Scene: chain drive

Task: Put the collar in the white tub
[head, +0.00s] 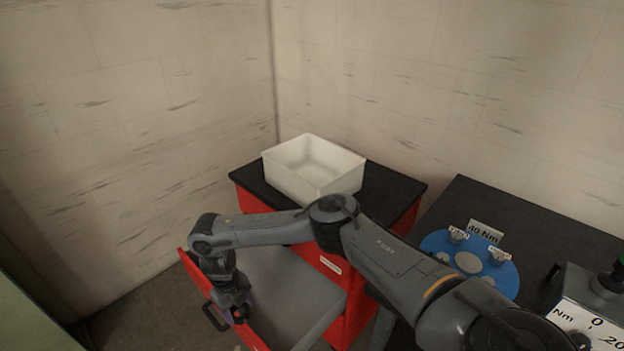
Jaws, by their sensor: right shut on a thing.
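The white tub (334,184) stands upright on the black top of a red cabinet, and the part of its inside that shows looks empty. I cannot make out the collar in the head view. My right gripper (238,314) is low at the front of the cabinet's pulled-out drawer (290,285). It is shut on what looks like the drawer's dark handle (214,317), though the fingertips are small and partly hidden. My left gripper is not in view.
The red cabinet (249,204) stands in a wall corner, its drawer open and partly hidden by my right arm. On the dark bench (470,205) at right are a blue round plate (436,242) with metal parts, a "40 Nm" sign (485,231) and a grey device (590,293).

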